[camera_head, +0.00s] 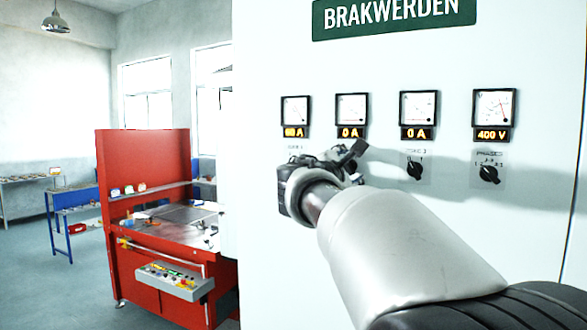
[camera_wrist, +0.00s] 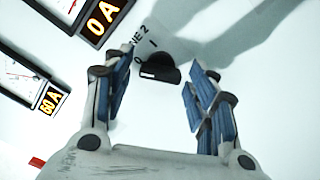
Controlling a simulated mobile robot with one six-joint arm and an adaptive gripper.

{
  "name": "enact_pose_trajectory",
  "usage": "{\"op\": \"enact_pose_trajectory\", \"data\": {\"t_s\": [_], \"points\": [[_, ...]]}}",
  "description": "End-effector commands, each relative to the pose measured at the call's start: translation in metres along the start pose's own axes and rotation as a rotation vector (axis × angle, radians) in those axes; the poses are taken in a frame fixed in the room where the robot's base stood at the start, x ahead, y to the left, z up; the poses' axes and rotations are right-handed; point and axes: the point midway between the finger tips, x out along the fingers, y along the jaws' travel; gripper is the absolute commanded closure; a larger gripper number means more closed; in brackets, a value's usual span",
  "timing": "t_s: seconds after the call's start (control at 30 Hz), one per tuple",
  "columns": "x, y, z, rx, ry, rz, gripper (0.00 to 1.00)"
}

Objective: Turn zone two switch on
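The zone two switch is a black rotary knob (camera_wrist: 160,70) on the white panel, centred in the wrist view. The markings "NE 2", 0 and 1 are beside it, and a pale mark shows at its left end, nearer the 0. My gripper (camera_wrist: 161,62) is open, with its blue-padded fingers on either side of the knob and gaps showing between. In the head view my gripper (camera_head: 347,160) is close to the panel below the second meter (camera_head: 352,114) and mostly hides this knob. That meter's display reads 0 A.
On the panel (camera_head: 540,60), the first meter (camera_head: 295,116) reads 60 A. The third meter (camera_head: 419,115) reads 0 A, with a similar knob (camera_head: 414,168) below. A 400 V meter (camera_head: 494,115) and its selector (camera_head: 489,173) are farther right. A red workstation (camera_head: 145,160) stands left.

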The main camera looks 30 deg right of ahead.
Motion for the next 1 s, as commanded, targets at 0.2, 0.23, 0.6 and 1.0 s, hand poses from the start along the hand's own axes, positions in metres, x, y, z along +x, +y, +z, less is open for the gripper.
{"op": "enact_pose_trajectory", "data": {"t_s": [0.2,0.23,0.6,1.0], "points": [[-0.0002,0.0000,0.0000,0.000,0.000,0.000,0.65],[-0.0003,0.0001,0.0000,0.000,0.000,0.000,0.67],[-0.0003,0.0000,0.0001,0.001,0.000,0.000,0.88],[-0.0003,-0.0017,-0.0010,0.115,-0.001,0.002,0.88]]}}
